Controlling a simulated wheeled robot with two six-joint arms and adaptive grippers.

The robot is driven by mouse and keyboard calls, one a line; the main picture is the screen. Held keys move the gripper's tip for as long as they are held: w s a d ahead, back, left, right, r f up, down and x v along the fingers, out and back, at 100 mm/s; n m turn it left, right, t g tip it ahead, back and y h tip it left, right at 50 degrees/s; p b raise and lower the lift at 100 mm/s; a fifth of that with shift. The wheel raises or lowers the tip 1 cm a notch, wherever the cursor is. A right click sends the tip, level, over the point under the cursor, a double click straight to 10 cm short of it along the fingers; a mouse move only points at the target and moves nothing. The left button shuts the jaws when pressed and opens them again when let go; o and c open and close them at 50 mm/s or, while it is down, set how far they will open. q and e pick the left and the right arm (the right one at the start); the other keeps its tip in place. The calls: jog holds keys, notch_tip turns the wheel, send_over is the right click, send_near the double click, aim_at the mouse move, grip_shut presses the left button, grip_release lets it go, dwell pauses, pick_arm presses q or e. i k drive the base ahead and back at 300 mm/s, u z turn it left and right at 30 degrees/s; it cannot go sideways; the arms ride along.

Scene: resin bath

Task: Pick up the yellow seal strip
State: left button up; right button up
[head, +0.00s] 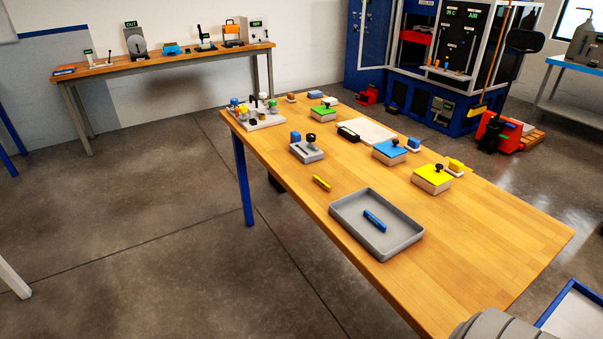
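A small yellow strip (321,183), which looks like the yellow seal strip, lies flat on the wooden table (480,245) near its left edge. It is to the left of a grey tray (345,222), apart from it and uncovered. A similar blue strip (374,220) lies inside the tray. Neither of my grippers shows in the head view.
A grey block with a black knob (306,152) stands behind the yellow strip. Boxes with blue (389,152) and yellow (432,178) lids stand along the right side. A crowded fixture (262,122) is at the far end. The table's near right is clear.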

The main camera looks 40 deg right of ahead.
aim_at(322, 183)
jog(key=z, duration=0.05)
jog(key=i, duration=3.3)
jog(key=z, duration=4.25)
